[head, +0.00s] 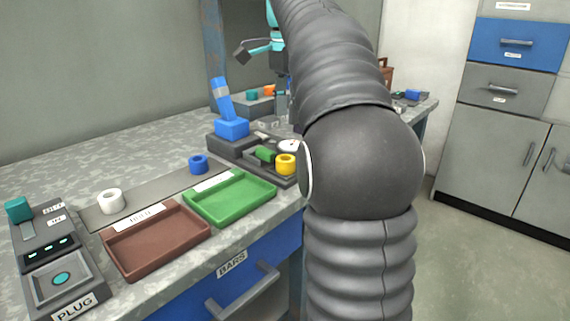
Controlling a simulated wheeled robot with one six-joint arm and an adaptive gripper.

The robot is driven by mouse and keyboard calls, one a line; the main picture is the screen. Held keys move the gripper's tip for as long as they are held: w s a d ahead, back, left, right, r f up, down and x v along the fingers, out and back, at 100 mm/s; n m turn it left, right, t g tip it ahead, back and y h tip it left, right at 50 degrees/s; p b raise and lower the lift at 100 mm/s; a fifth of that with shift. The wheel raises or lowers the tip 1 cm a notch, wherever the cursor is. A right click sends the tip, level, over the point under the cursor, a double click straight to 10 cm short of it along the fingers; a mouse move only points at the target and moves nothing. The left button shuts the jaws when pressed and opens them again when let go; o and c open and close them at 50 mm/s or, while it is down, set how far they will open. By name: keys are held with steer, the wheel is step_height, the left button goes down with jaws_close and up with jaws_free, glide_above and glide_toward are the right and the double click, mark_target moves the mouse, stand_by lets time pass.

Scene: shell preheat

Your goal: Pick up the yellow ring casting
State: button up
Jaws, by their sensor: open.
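The yellow ring casting (286,165) is a short yellow ring near the right end of a dark fixture (288,181) on the bench. A green piece (265,154) sits just to its left. My gripper (264,56), dark with teal parts, is raised above and behind the casting, clear of it. It is open, with nothing seen in it. My arm hides part of the gripper and the area right of the casting.
A green tray (244,206) and a brown tray (127,262) lie along the front. A blue ring (198,165) and a white ring (110,202) stand behind them. A blue-handled device (231,128) rises left of the fixture. The left back bench is clear.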

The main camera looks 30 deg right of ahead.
mark_target(287, 156)
step_height(287, 156, down, 11)
steer(key=shift+s+a+b, duration=0.1)
steer(key=shift+b, duration=0.8)
steer(key=c, duration=0.8)
